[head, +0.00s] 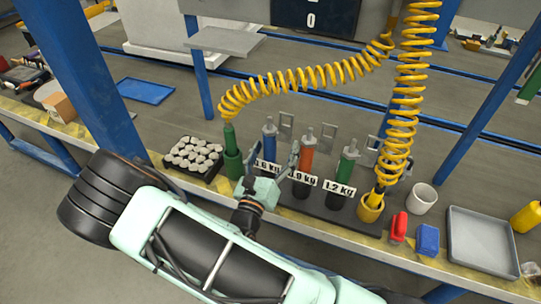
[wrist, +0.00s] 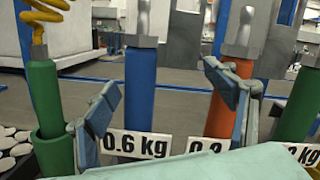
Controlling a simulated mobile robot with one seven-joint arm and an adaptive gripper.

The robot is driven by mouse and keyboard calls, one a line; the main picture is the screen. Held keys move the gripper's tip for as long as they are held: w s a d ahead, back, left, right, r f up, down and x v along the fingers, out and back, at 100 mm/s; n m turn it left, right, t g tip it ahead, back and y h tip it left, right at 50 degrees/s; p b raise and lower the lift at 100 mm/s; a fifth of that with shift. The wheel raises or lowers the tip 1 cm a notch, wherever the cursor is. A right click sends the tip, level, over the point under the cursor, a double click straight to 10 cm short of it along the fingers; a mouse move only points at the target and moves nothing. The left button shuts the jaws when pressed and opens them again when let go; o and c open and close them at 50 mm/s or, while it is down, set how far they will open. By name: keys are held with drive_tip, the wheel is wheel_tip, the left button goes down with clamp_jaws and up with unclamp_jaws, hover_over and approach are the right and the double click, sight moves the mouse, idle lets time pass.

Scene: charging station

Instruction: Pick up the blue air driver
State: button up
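The blue air driver (head: 269,141) stands upright in a holder behind the 0.6 kg label on the bench. Its blue body (wrist: 140,88) and grey top show in the wrist view, its lower end hidden behind the label. My gripper (head: 272,157) is open and empty, just in front of the driver. In the wrist view the driver appears between the two fingers, nearer the left one. No contact shows, and I cannot tell the exact depth gap. The right finger overlaps the orange driver (wrist: 226,97) in that view.
A green driver with a yellow coiled hose (head: 231,137) stands left; an orange driver (head: 307,144) and another green driver (head: 346,166) stand right. A tray of pale round parts (head: 194,158) is left. A red item, blue box and grey tray (head: 478,240) are at right.

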drive_tip(key=c, duration=1.7)
drive_tip(key=shift+c, duration=0.2)
drive_tip(key=shift+r, duration=0.2)
